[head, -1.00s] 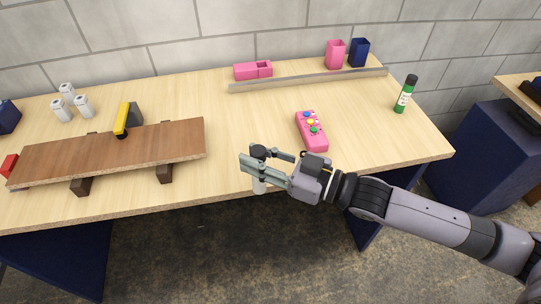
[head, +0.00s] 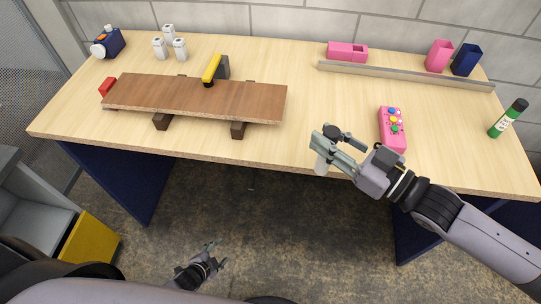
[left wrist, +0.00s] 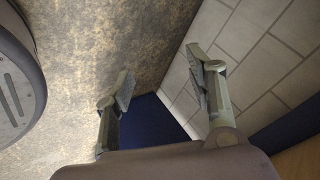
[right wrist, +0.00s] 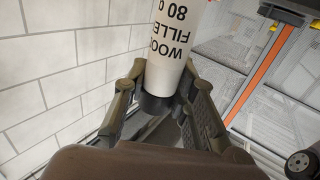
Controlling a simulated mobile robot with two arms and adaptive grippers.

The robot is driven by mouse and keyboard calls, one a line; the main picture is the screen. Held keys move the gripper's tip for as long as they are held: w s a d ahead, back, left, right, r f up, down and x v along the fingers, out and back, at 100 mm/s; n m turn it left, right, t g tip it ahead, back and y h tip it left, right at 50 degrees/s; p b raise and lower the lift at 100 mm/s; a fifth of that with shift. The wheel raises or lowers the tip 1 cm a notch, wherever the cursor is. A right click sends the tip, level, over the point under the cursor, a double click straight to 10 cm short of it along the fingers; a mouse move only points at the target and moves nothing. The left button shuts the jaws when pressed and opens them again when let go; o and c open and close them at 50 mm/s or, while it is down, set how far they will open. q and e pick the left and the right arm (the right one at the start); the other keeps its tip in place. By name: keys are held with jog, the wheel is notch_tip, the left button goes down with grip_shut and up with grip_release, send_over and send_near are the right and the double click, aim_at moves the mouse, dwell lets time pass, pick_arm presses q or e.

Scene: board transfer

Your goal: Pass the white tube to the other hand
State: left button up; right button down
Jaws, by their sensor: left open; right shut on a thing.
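The white tube (head: 321,163) is in my right gripper (head: 328,142), which is shut on its black cap end over the table's front edge. In the head view the white body hangs below the fingers. The right wrist view shows the tube (right wrist: 176,60) with dark lettering and its black cap between the fingers (right wrist: 160,103). My left gripper (head: 217,254) is low in front of the table, well apart from the tube, to its lower left in the head view. The left wrist view shows its fingers (left wrist: 165,90) spread and empty.
On the wooden table (head: 300,100) are a brown board (head: 195,98) on dark blocks, a yellow-and-black tool (head: 213,70), a pink controller (head: 391,130), white bottles (head: 168,45) and a green tube (head: 507,118). A metal rail (head: 405,77) runs along the back. Floor space before the table is free.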

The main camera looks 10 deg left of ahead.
pick_arm(q)
jog(key=w+d+r+m+t+h, duration=0.2)
jog(key=w+d+r+m+h, duration=0.2)
jog(key=w+r+m, duration=0.45)
jog(key=w+d+r+m+t+h, duration=0.25)
jog(key=w+r+m, duration=0.25)
jog(key=r, duration=0.7)
jog(key=s+d+r+m+g+h, duration=0.1)
jog(key=d+r+m+g+h, duration=0.2)
jog(key=r+m, duration=0.6)
jog(key=s+d+r+m+g+h, duration=0.1)
jog(key=d+r+m+g+h, duration=0.2)
jog(key=r+m, duration=0.6)
jog(key=s+d+r+m+g+h, duration=0.15)
jog(key=d+r+m+h, duration=0.25)
jog(key=r+m, duration=0.5)
jog(key=shift+n+y, duration=0.25)
jog(key=shift+n, duration=0.2)
jog(key=x, duration=1.1)
jog(key=shift+w+d+r, duration=0.3)
jog(key=shift+w+r, duration=0.05)
jog(key=shift+c, duration=0.2)
